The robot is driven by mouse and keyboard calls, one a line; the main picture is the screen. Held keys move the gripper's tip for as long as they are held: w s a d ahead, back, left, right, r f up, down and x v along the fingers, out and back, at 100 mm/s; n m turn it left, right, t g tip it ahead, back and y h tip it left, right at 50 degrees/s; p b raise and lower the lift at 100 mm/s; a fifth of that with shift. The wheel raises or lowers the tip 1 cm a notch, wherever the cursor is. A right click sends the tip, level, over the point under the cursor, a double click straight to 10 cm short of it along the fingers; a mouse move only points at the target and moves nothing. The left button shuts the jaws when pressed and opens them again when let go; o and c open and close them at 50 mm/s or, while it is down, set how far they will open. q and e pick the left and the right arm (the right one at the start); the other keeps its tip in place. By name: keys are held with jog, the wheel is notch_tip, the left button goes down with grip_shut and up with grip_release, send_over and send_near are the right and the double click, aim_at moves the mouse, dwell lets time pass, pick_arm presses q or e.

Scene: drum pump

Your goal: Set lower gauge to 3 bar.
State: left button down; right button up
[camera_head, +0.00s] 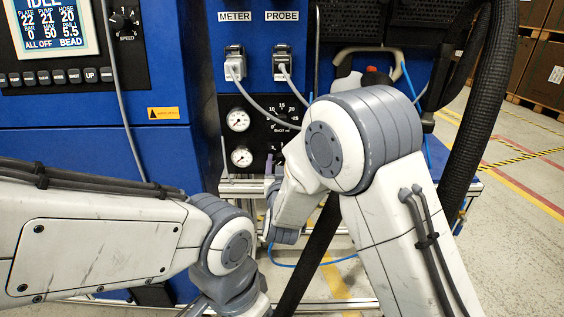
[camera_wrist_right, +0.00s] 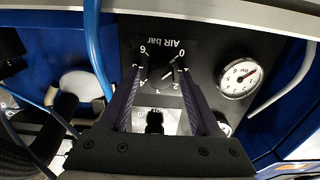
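In the head view the lower gauge (camera_head: 242,157) is a small white dial on the black panel, below a like upper gauge (camera_head: 238,119). In the head view my arm mostly hides this gripper (camera_head: 269,165). My left gripper is out of view.
A second knob (camera_wrist_right: 154,121) sits between my right fingers, nearer the palm. Blue hose (camera_wrist_right: 97,50) runs beside the panel. Meter plug (camera_head: 235,66) and probe plug (camera_head: 282,62) have hanging grey cables. A thick black hose (camera_head: 478,110) passes right of my arm.

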grip_shut()
jog(key=shift+f+m+b, duration=0.15)
jog(key=shift+m+b, duration=0.55)
jog(key=shift+b, duration=0.2)
jog(key=m+b, duration=1)
jog(key=b, duration=0.1)
jog(key=shift+d+f+m, duration=0.15)
jog(key=shift+f+m, duration=0.1)
jog(key=shift+m, duration=0.05)
jog(key=m+b, duration=1.1)
jog(key=b, duration=0.2)
jog(key=shift+f+m, duration=0.1)
jog(key=shift+m, duration=0.3)
jog(key=shift+m+b, duration=1.4)
jog(key=shift+m, duration=0.2)
